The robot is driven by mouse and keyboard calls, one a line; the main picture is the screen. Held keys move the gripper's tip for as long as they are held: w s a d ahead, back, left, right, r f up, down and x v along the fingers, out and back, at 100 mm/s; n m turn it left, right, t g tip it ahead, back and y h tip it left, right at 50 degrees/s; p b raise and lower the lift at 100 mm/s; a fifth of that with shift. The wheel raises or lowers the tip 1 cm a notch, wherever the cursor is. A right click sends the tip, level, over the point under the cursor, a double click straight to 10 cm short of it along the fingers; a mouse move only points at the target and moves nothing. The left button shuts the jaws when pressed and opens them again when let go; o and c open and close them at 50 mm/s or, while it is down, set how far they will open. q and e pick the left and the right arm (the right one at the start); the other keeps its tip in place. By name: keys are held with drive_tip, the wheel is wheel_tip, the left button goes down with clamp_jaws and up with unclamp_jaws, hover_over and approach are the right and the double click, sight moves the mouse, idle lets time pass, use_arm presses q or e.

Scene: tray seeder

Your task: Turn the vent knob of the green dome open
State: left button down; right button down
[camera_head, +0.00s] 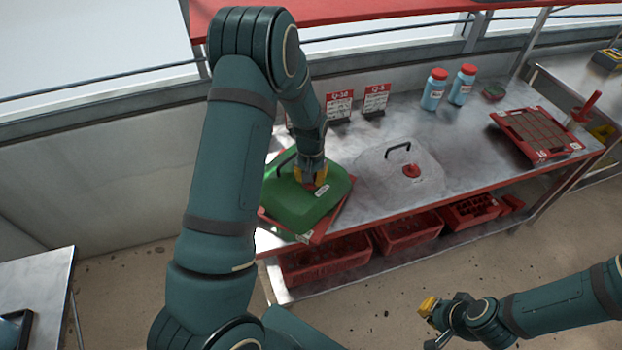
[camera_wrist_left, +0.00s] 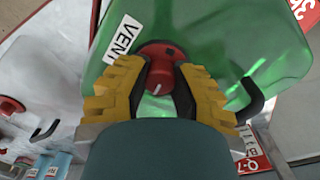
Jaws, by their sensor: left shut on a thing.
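The green dome (camera_head: 298,203) sits on a red tray (camera_head: 333,222) at the left end of the metal bench. Its red vent knob (camera_wrist_left: 160,65) has a white line mark and shows beside a VENT label (camera_wrist_left: 123,38) in the left wrist view. My left gripper (camera_head: 312,178) is on top of the dome, and its yellow fingers (camera_wrist_left: 160,85) are shut on the knob, one on each side. The knob is mostly hidden by the gripper in the head view. My right gripper (camera_head: 430,322) is away from the bench, low at the right; its finger gap is unclear.
Sign cards (camera_head: 376,100) and blue bottles (camera_head: 433,90) stand behind. A red seed tray (camera_head: 538,135) lies at the right end. Red crates (camera_head: 408,230) fill the lower shelf.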

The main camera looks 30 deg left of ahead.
use_arm(q)
drive_tip(key=shift+s+m, duration=0.1)
drive_tip(key=shift+m, duration=1)
drive_tip(key=shift+b, duration=0.3)
drive_tip(key=c, duration=0.7)
unclamp_jaws()
drive_tip(key=shift+c, duration=0.2)
wheel_tip(320, 180, up, 12)
drive_tip(key=shift+f, duration=0.1)
